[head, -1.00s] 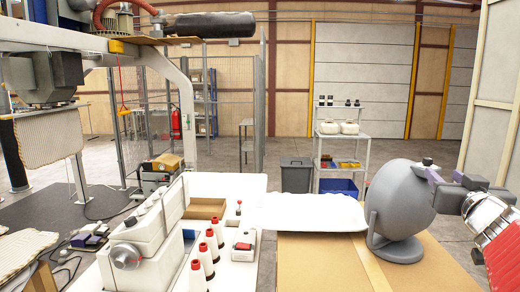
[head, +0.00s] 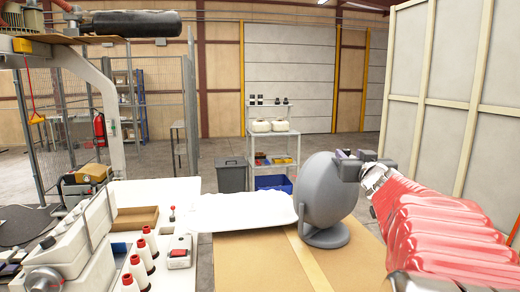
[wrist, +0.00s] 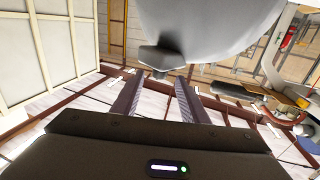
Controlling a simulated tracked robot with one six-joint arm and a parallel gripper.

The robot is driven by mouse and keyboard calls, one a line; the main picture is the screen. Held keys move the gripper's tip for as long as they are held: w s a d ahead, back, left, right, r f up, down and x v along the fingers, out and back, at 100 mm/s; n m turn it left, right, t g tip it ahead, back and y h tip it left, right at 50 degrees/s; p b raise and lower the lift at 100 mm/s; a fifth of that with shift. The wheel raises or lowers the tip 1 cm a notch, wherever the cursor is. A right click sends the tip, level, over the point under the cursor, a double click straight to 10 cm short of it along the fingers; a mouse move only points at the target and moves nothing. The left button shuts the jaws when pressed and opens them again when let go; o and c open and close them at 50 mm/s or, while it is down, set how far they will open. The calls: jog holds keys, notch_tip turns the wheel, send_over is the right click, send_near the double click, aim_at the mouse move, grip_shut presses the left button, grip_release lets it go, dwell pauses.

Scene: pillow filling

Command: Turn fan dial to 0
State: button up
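The fan is a grey round housing (head: 318,187) on a grey stand, at the right of the table in the head view. Its curved grey shell (wrist: 210,25) fills the top of the wrist view. A dark grey knob, likely the dial (wrist: 161,57), sticks out from the shell; no numbers or marks are readable on it. My gripper (wrist: 157,82) is open, its two fingers apart just below the knob, with nothing between them. In the head view my gripper (head: 350,158) is at the upper right side of the fan, and the knob is not clearly visible there.
A white pillow-like sheet (head: 250,208) lies left of the fan on the tabletop. White cones with red tops (head: 150,241), a sewing machine (head: 65,250) and a small switch box (head: 180,258) stand further left. A pale panel wall (head: 445,90) rises behind my arm.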

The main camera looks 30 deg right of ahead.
aim_at(348, 152)
jog(key=shift+x, duration=2.55)
